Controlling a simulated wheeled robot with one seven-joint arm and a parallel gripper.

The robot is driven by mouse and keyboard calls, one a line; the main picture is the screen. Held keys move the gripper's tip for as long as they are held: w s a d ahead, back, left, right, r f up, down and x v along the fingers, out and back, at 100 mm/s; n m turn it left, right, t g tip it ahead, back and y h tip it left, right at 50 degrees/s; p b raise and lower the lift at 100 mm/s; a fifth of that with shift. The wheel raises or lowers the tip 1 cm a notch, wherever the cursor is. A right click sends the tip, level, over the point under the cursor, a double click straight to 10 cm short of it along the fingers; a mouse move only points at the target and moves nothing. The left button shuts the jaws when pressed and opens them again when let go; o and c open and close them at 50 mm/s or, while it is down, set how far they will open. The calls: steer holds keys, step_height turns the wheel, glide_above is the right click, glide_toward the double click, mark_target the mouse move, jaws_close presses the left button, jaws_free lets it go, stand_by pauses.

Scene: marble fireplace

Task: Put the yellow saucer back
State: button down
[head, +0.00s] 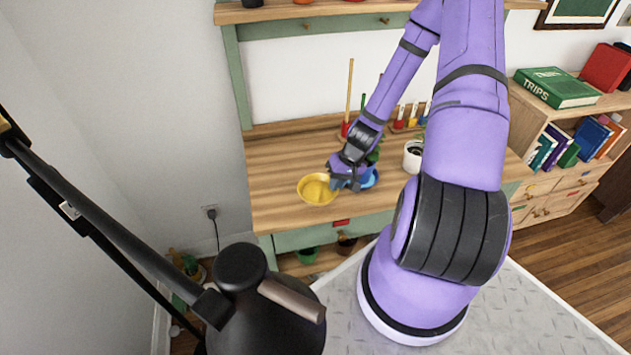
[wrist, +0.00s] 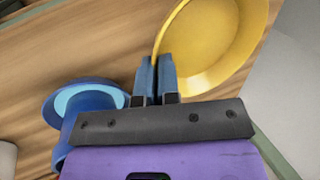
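The yellow saucer (head: 317,189) is at the front left part of the wooden desk top, and it fills the upper right of the wrist view (wrist: 215,45). My gripper (head: 337,181) is at its right edge in the head view. In the wrist view, the two blue fingertips (wrist: 157,72) are close together with the saucer's rim between them. I cannot tell whether the saucer rests on the desk or is slightly raised. A blue cup and saucer (wrist: 80,102) are close beside my gripper, partly hidden by it, and show in the head view (head: 371,178).
The wooden desk (head: 275,160) has free room left of the yellow saucer. A white pot (head: 412,158) stands to the right, near my arm. Upright colored sticks on small bases (head: 346,128) stand at the back. A bookshelf (head: 545,115) is at the far right.

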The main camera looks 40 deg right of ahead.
mark_target(317, 180)
steer(key=w, duration=0.2)
steer(key=w+a, duration=0.1)
steer(key=w, duration=0.4)
steer(key=shift+w+a+f, duration=0.15)
steer(key=shift+a+f, duration=0.05)
steer(key=shift+f, duration=0.15)
steer(key=shift+w+a+f, duration=0.1)
steer(key=shift+f, duration=1.7)
steer(key=c, duration=1.3)
jaws_free()
steer(key=shift+f, duration=0.1)
steer(key=shift+c, duration=0.2)
